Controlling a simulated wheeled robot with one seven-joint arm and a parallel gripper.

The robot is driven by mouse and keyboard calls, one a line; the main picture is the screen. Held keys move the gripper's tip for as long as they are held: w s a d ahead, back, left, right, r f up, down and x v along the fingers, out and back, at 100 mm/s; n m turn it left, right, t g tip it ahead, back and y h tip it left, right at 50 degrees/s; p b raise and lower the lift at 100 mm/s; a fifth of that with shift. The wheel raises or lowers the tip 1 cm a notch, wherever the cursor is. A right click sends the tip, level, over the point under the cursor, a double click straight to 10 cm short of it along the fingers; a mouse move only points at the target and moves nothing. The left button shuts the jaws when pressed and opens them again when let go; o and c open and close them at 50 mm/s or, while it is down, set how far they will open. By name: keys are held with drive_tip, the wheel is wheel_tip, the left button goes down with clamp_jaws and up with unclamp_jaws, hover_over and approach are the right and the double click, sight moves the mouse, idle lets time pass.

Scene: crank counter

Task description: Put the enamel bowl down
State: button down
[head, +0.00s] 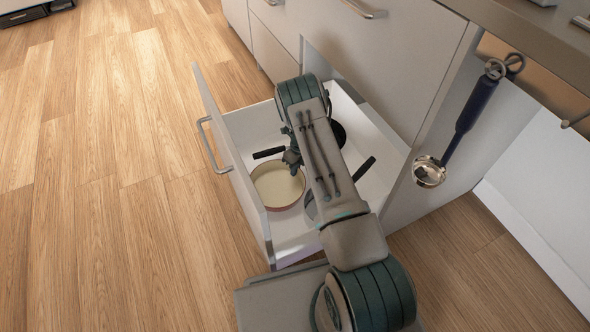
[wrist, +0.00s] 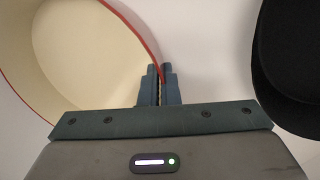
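The enamel bowl (head: 277,188) is cream inside with a red rim, and it is inside the open white drawer (head: 253,203). In the wrist view the bowl (wrist: 75,55) fills the upper left and looks tilted there. My gripper (head: 292,157) is at the bowl's far rim in the head view. In the wrist view the two fingers of my gripper (wrist: 159,88) are close together with the red rim between them. I cannot tell whether the bowl's base touches the drawer floor.
A black handle (head: 269,153), another dark handle (head: 364,169) and a dark round pan (head: 338,134) are in the drawer around my arm. A black object (wrist: 288,65) is close on the right in the wrist view.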

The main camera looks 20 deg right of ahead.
drive_tip(key=c, duration=1.7)
unclamp_jaws()
drive_tip(key=shift+f, duration=0.1)
wheel_tip(320, 180, up, 25)
drive_tip(key=s+n+p, duration=0.1)
drive_tip(key=n+p, duration=0.4)
drive_tip(key=n, duration=0.1)
drive_tip(key=s+a+r+n, duration=0.2)
drive_tip(key=s+r+n, duration=0.6)
drive_tip(key=r, duration=0.6)
drive_tip(key=s+r+n, duration=0.3)
drive_tip(key=s+n, duration=0.2)
drive_tip(key=s, duration=0.2)
drive_tip(key=s+a+r+n+t+h, duration=0.1)
drive_tip(key=s+r+n, duration=0.2)
drive_tip(key=s+n, duration=0.3)
drive_tip(key=s+r+n+t+h, duration=0.1)
drive_tip(key=s+r+n, duration=0.2)
drive_tip(key=s, duration=0.7)
drive_tip(key=shift+s+a+r+n, duration=0.1)
drive_tip(key=shift+a+r+n, duration=0.1)
drive_tip(key=shift+n, duration=0.4)
drive_tip(key=shift+a+r+n, duration=0.15)
drive_tip(key=shift+n, duration=0.45)
